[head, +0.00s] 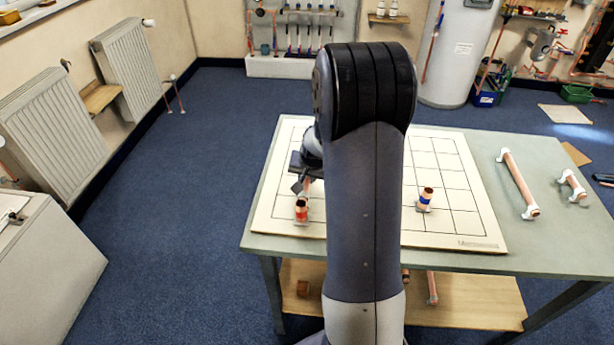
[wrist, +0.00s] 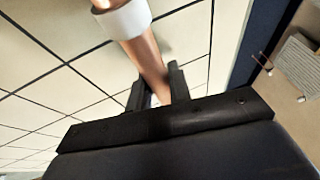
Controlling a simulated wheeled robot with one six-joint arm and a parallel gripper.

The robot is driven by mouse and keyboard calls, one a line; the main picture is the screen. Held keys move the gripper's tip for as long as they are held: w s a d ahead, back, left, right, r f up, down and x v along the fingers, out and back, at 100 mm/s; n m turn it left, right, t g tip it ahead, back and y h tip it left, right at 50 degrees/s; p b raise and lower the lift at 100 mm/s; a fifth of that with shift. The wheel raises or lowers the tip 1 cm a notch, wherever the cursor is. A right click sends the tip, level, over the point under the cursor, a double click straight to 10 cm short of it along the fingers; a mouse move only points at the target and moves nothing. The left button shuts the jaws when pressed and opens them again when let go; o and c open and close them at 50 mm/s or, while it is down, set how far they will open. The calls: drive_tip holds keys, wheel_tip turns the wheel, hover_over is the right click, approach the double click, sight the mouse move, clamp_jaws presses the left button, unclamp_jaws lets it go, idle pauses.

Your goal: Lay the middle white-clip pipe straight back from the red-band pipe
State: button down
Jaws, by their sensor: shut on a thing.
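My gripper (wrist: 157,88) is shut on a copper pipe (wrist: 146,52) with a white clip (wrist: 122,19) in the wrist view. The pipe's far end lies outside that view. In the head view my gripper (head: 304,178) is just behind the red-band pipe (head: 302,212), over the left part of the white grid board (head: 270,207). My own arm hides much of the board's middle and most of the held pipe. Whether the held pipe touches the board or the red-band pipe, I cannot tell.
A long white-clip pipe (head: 519,184) and a short one (head: 572,187) lie on the green table (head: 475,146) at right.

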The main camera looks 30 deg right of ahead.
drive_tip(key=shift+f, duration=0.3)
drive_tip(key=c, duration=1.2)
unclamp_jaws()
drive_tip(key=shift+r+p, duration=2.95)
drive_tip(key=shift+r, duration=1.6)
drive_tip(key=shift+f, duration=0.15)
wheel_tip(320, 180, down, 9)
drive_tip(key=b, duration=0.6)
drive_tip(key=shift+r, duration=0.25)
